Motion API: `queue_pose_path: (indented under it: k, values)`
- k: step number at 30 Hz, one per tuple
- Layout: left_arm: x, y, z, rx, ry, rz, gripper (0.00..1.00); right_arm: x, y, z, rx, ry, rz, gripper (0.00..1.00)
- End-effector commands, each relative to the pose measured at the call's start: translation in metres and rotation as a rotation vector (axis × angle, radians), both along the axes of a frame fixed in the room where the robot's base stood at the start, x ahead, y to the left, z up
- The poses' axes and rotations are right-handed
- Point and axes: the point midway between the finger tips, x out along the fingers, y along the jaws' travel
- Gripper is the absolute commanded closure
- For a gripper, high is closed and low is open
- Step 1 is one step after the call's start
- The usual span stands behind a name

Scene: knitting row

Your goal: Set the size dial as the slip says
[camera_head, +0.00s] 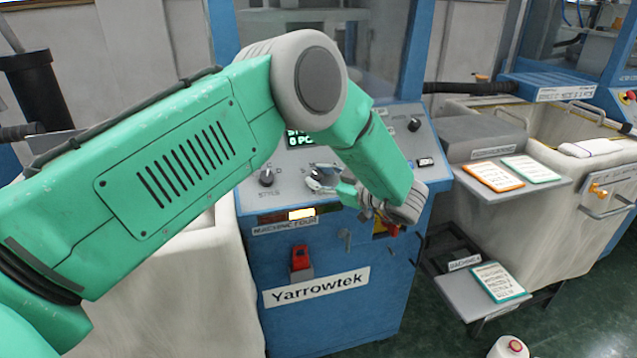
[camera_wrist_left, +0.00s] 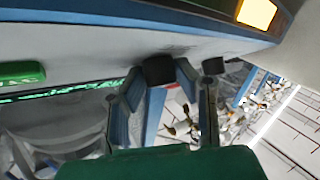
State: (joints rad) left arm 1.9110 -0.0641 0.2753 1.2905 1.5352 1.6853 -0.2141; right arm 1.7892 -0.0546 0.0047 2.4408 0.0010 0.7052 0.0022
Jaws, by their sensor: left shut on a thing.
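My left gripper (camera_head: 320,180) reaches the sloped grey control panel (camera_head: 290,205) of the blue machine. It is shut on a dark dial, mostly hidden behind the fingers in the head view. In the left wrist view the black dial (camera_wrist_left: 158,70) sits between the fingertips. The dial's pointer and scale cannot be read. My right gripper is not in view.
A green-lit display (camera_head: 298,139) is partly covered by my left arm. Another black knob (camera_head: 414,125) is at the panel's upper right. An orange-edged slip (camera_head: 493,176) and another teal-edged slip (camera_head: 531,168) lie on a grey shelf. A white-and-red cone (camera_head: 508,348) stands on the floor.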

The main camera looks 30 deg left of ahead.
Motion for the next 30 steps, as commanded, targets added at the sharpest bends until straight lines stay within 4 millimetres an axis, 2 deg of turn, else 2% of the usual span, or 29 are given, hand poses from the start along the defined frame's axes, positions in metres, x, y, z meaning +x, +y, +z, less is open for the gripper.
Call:
queue_pose_path:
  k: [1, 12, 30]
  values:
    - [-0.002, -0.002, -0.007, -0.024, -0.009, 0.030, 1.00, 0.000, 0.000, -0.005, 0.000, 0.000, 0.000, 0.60]
    - [-0.002, 0.001, -0.003, -0.099, -0.102, 0.186, 1.00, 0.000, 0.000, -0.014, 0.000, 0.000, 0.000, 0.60]
    - [-0.002, 0.003, 0.001, -0.111, -0.128, 0.227, 1.00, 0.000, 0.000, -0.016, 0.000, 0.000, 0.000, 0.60]
